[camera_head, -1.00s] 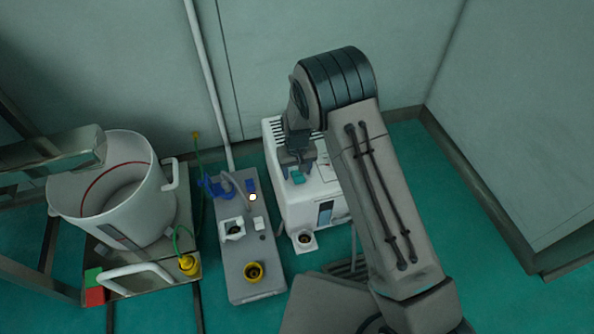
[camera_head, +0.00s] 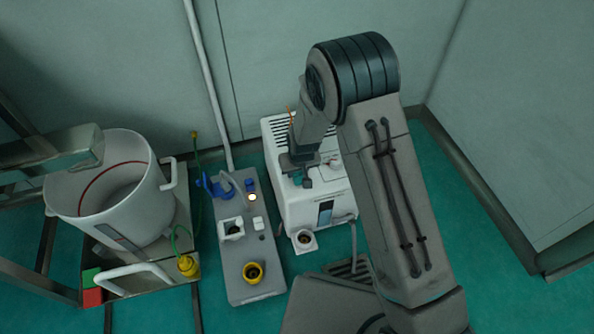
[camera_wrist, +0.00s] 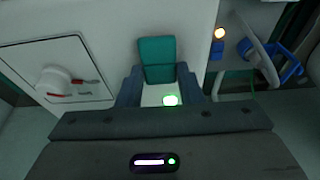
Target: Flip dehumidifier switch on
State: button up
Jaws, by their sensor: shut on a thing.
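The white dehumidifier (camera_head: 330,208) stands on the floor against the back wall, with vents along its top left edge. My gripper (camera_head: 304,180) is over its top, and my arm hides part of its right side. In the wrist view, a teal switch (camera_wrist: 157,60) sits between the two fingers of my gripper (camera_wrist: 156,82), which are shut on it. A bright white-green spot (camera_wrist: 170,100) glows just below the switch. The dehumidifier also shows a white knob on a square panel (camera_wrist: 62,82) at the left of the wrist view.
A grey socket box (camera_head: 255,275) with a lit button and a yellow socket stands close on the left. A white pot (camera_head: 115,190) on a metal base is further left. Green floor is free at the right.

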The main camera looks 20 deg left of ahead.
jog(key=shift+s+d+f+t+y+b, duration=0.15)
jog(key=shift+s+t+y+b, duration=0.2)
jog(key=shift+t+b, duration=0.35)
jog(key=shift+w, duration=0.1)
jog(key=o, duration=1)
jog(key=shift+r, duration=0.25)
jog(key=p+v, duration=0.2)
jog(key=v, duration=0.5)
jog(key=p+v, duration=0.3)
jog(key=v, duration=0.3)
jog(key=shift+s+d+r+p, duration=0.2)
jog(key=shift+s+d+p, duration=0.1)
jog(key=shift+p, duration=0.05)
